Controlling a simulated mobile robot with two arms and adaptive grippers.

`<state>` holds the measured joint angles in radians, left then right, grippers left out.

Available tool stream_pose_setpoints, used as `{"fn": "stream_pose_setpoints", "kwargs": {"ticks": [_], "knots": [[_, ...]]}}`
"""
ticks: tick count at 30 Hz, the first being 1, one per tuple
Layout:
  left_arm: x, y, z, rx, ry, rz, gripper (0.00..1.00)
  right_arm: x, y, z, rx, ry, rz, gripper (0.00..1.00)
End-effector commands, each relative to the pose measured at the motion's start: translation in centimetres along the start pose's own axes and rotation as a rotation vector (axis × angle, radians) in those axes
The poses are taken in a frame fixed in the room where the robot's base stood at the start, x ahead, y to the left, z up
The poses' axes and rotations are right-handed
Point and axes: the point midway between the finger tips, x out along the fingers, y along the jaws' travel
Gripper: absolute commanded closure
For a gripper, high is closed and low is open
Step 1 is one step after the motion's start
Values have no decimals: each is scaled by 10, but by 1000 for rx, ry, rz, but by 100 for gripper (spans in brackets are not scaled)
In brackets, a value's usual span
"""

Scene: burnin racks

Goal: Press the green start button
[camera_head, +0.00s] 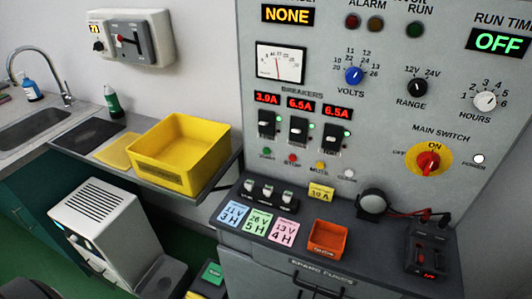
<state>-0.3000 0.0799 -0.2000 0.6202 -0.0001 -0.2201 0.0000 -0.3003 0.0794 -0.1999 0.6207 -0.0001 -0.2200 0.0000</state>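The green start button (266,152) is a small round button at the lower left of the grey control panel (385,125), below the breakers. A red stop button (292,158), a yellow button (320,166) and a pale button (348,174) sit in the same row to its right. The labels under them are small and hard to read. Nothing covers the green button. Neither of my grippers is in view.
A dark counter (290,250) below the panel holds coloured cards (258,222), an orange bin (327,239) and a black device (427,250). A yellow crate (180,150) stands on the left bench. The main switch (428,160) is at the panel's right.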

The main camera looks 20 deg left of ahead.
Motion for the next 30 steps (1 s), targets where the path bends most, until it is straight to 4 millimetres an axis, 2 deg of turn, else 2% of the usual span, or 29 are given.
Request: {"fn": "stream_pose_setpoints", "kwargs": {"ticks": [2, 11, 30], "knots": [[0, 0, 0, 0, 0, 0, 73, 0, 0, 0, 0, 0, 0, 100], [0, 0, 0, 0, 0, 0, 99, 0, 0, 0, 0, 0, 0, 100], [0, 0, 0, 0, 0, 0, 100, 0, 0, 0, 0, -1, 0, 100]]}}
